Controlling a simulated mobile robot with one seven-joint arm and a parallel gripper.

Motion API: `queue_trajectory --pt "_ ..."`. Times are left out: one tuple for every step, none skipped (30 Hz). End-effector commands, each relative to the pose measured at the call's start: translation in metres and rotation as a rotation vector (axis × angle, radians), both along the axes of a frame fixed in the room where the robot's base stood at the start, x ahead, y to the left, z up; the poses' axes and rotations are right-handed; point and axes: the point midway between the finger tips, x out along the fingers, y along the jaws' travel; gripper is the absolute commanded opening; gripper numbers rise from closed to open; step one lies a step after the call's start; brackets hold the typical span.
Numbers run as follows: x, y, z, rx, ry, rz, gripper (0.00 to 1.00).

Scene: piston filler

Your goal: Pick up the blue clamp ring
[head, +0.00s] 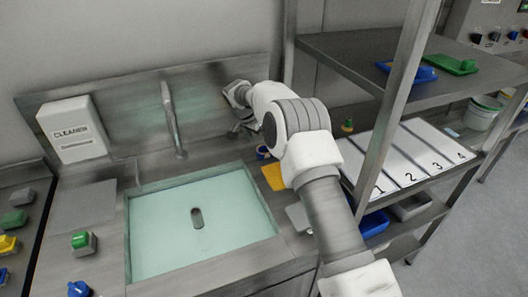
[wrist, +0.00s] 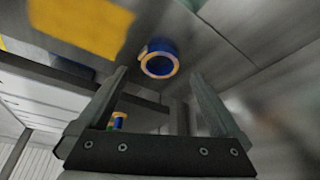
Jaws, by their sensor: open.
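The blue clamp ring (head: 263,152) lies on the steel counter behind the sink's right corner, partly hidden by my arm in the head view. In the wrist view the blue ring (wrist: 151,50) shows whole, with a pale orange inner face, just beyond and between the fingertips. My gripper (wrist: 159,76) is open and empty, and its two fingers stand wide on either side of the ring's line. It does not appear to touch the ring. In the head view my gripper (head: 242,128) hangs near the back wall, small and partly hidden.
A yellow cloth (head: 273,177) lies near the ring. The sink (head: 160,235) is to the left, with a faucet (head: 172,120) behind it. A shelf rack with a numbered board (head: 412,155) stands to the right. A small green and yellow part (head: 347,125) is at its back.

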Motion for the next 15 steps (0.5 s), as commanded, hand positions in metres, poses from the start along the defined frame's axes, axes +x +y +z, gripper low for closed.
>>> queue_trajectory --pt "0.002 -0.003 -0.01 0.001 0.005 -0.002 1.0" --pt "0.004 -0.004 -0.013 0.001 0.004 -0.002 1.0" --pt "0.006 -0.005 -0.019 0.0 0.004 -0.001 1.0" --pt "0.008 -0.007 -0.022 0.0 0.004 -0.002 1.0" --pt "0.009 -0.008 -0.026 0.0 0.004 -0.002 1.0" --pt "0.01 -0.009 -0.031 0.0 0.004 -0.002 1.0" --pt "0.011 -0.009 -0.033 0.0 0.004 -0.002 1.0" --pt "0.012 -0.01 -0.035 0.001 0.003 -0.002 1.0" --pt "0.013 -0.01 -0.037 0.0 0.002 -0.002 1.0" --pt "0.013 -0.011 -0.038 0.0 0.003 -0.001 1.0" --pt "0.013 -0.011 -0.039 0.001 0.002 0.0 1.0" --pt "0.013 -0.011 -0.039 0.0 0.001 0.0 1.0" --pt "0.013 -0.011 -0.039 0.0 0.001 0.0 1.0" --pt "0.013 -0.011 -0.039 0.0 0.001 0.0 1.0" --pt "0.013 -0.011 -0.039 0.0 0.001 0.0 1.0"
